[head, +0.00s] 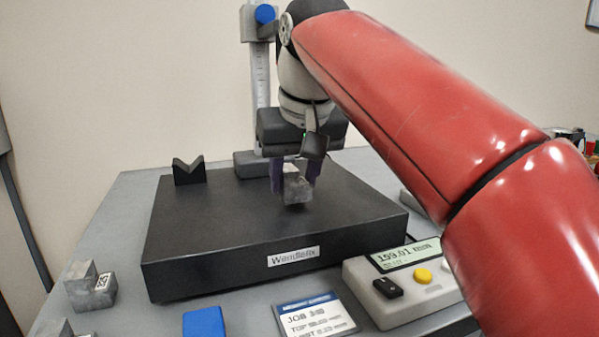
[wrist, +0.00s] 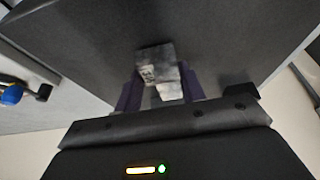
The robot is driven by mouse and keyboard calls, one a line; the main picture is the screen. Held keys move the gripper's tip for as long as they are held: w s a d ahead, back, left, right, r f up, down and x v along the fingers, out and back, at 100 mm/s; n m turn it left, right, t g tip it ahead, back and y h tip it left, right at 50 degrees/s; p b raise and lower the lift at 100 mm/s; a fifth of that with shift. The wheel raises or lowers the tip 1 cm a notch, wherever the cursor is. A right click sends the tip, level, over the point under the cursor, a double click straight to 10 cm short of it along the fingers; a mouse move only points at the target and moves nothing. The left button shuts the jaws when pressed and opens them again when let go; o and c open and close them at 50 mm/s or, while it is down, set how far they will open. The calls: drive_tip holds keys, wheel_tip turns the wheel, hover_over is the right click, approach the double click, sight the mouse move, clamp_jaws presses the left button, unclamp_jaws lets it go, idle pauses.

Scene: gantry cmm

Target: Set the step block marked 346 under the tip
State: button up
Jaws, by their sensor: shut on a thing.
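My gripper (head: 293,178) is shut on a grey metal step block (head: 298,190), held between its two dark purple fingers over the black surface plate (head: 220,265). The block looks slightly tilted, and I cannot tell whether its lower corner touches the plate. In the wrist view the step block (wrist: 160,70) sits between the fingertips of my gripper (wrist: 160,88). It has a white label whose number is too blurred to read. The measuring column (head: 260,80) with a blue knob stands behind my gripper. Its tip is hidden by my arm and gripper.
Another step block (head: 92,287) with a label lies left of the plate, and part of one more (head: 65,329) shows below it. A black V-block (head: 188,172) stands on the plate's back left. In front are a blue block (head: 204,323), a job card (head: 315,316) and a readout box (head: 405,285).

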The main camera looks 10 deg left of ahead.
sight(288, 167)
drive_tip(key=shift+w+a+f+p, duration=0.1)
drive_tip(key=shift+w+a+p, duration=0.45)
drive_tip(key=shift+w, duration=0.25)
drive_tip(key=shift+w+a+p, duration=0.4)
drive_tip(key=shift+w+p, duration=0.25)
drive_tip(key=shift+w, duration=0.1)
drive_tip(key=shift+s+d, duration=0.1)
drive_tip(key=shift+f, duration=0.4)
idle(0.6)
drive_tip(key=o, duration=1.2)
drive_tip(key=v, duration=0.7)
drive_tip(key=shift+s+d+r+p, duration=0.1)
drive_tip(key=shift+s+r+p, duration=0.05)
drive_tip(key=shift+r+p, duration=0.2)
drive_tip(key=shift+s, duration=0.1)
